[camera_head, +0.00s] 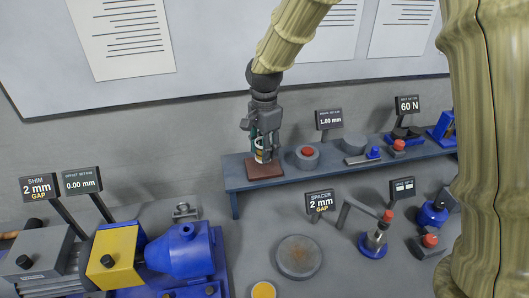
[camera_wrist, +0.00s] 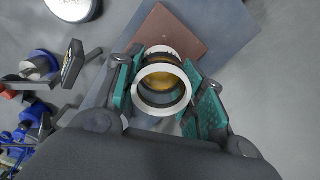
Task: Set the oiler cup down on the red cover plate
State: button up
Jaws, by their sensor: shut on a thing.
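My gripper (camera_head: 262,143) is shut on the oiler cup (camera_head: 260,156), a small cup with a pale ring rim and amber inside. In the wrist view, the teal finger pads of my gripper (camera_wrist: 160,92) sit on either side of the oiler cup (camera_wrist: 163,76), and I look down into its open top. The red cover plate (camera_head: 264,172) lies at the left end of the blue shelf. In the wrist view, the red cover plate (camera_wrist: 160,27) shows behind and beyond the cup. The cup is over the plate and looks upright; I cannot tell whether they touch.
The blue shelf (camera_head: 335,167) also carries a grey round part with a red button (camera_head: 307,156) to the right of the plate. Small signs stand behind it. Below are a grey round disc (camera_head: 298,256), a blue machine (camera_head: 185,252) and a yellow block (camera_head: 116,255).

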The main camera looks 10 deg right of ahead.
jog(key=shift+f+p, duration=0.45)
jog(key=shift+f, duration=0.85)
jog(key=shift+f, duration=0.1)
jog(key=o, duration=1.2)
notch_tip(320, 180, up, 12)
jog(key=b, duration=0.3)
